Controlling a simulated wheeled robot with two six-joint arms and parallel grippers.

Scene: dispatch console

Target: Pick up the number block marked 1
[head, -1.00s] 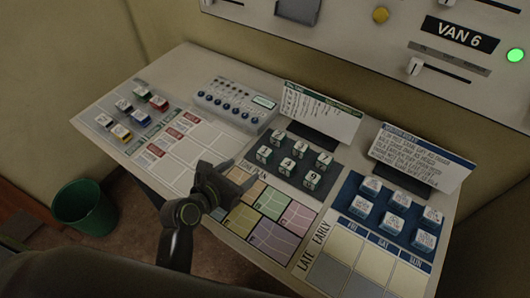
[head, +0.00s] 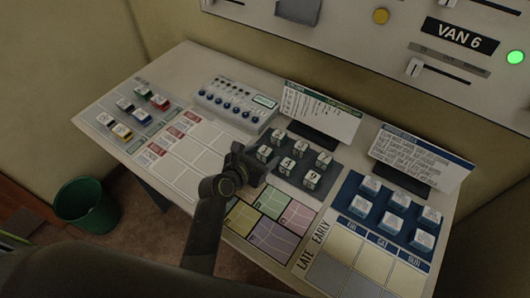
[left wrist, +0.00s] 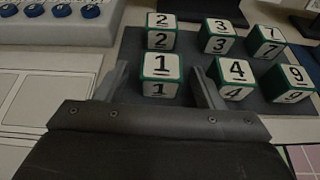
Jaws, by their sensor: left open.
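The number block marked 1 (left wrist: 162,72), white with green edges, sits at the near left corner of a dark pad (left wrist: 268,103) with the other number blocks. In the head view block 1 (head: 264,152) shows just beyond my left gripper (head: 252,164), which partly covers it. My left gripper is open. In the left wrist view its two fingers stand on either side of block 1, with gaps visible; its lower part is partly hidden by the gripper body. My right gripper is not in view.
Block 2 (left wrist: 161,32) stands right behind block 1, and block 4 (left wrist: 235,75) is close to the right finger. Blocks 3 (left wrist: 220,36), 7 (left wrist: 269,41) and 9 (left wrist: 291,83) stand further off. A panel with blue knobs (head: 236,105) lies left of the pad.

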